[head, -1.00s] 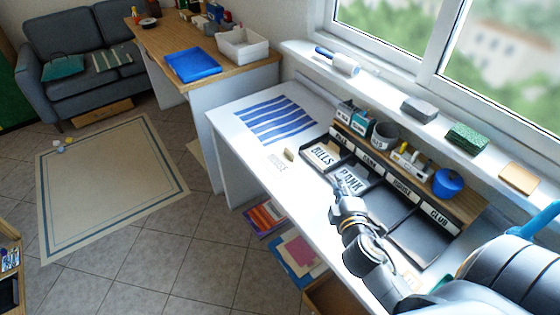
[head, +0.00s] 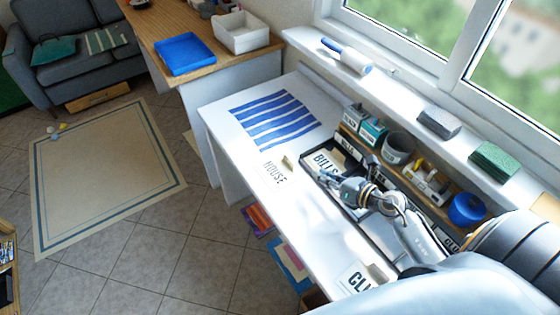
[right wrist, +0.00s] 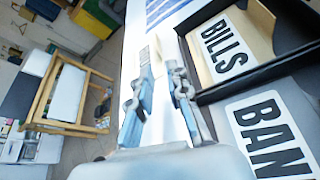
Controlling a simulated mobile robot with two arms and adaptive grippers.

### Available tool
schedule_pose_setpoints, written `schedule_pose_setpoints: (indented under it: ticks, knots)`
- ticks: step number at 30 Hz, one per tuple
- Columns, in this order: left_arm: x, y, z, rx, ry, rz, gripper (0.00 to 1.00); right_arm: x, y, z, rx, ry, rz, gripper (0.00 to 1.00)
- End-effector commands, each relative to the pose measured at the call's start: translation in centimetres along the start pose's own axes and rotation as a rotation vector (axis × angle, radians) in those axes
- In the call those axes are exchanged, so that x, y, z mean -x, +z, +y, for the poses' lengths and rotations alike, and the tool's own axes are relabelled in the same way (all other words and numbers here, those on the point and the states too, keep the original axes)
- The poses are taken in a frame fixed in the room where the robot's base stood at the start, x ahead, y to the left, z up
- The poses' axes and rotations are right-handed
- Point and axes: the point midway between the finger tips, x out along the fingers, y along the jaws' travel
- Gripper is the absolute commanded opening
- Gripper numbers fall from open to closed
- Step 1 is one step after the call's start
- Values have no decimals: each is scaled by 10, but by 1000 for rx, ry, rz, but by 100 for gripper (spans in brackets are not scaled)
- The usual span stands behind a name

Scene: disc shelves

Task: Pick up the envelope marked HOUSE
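The white envelope marked HOUSE (head: 272,174) lies on the white desk, left of the black tray and below the blue-striped mat. My left gripper is not in view.
A rack with pots (head: 398,146) stands behind. The blue-striped mat (head: 275,117) lies flat.

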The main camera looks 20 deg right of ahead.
Motion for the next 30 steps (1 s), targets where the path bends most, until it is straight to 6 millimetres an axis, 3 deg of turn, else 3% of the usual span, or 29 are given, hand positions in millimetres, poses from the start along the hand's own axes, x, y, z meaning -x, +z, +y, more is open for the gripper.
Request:
schedule_pose_setpoints:
  ticks: [9,17,25,30]
  knots:
    - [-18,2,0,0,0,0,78,-62,0,0,-3,2,-6,17]
    - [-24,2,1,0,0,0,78,-83,1,1,-3,2,-4,17]
    - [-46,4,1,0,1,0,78,-122,1,-1,-4,2,-5,17]
    - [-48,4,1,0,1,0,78,-132,3,0,-4,1,-4,17]
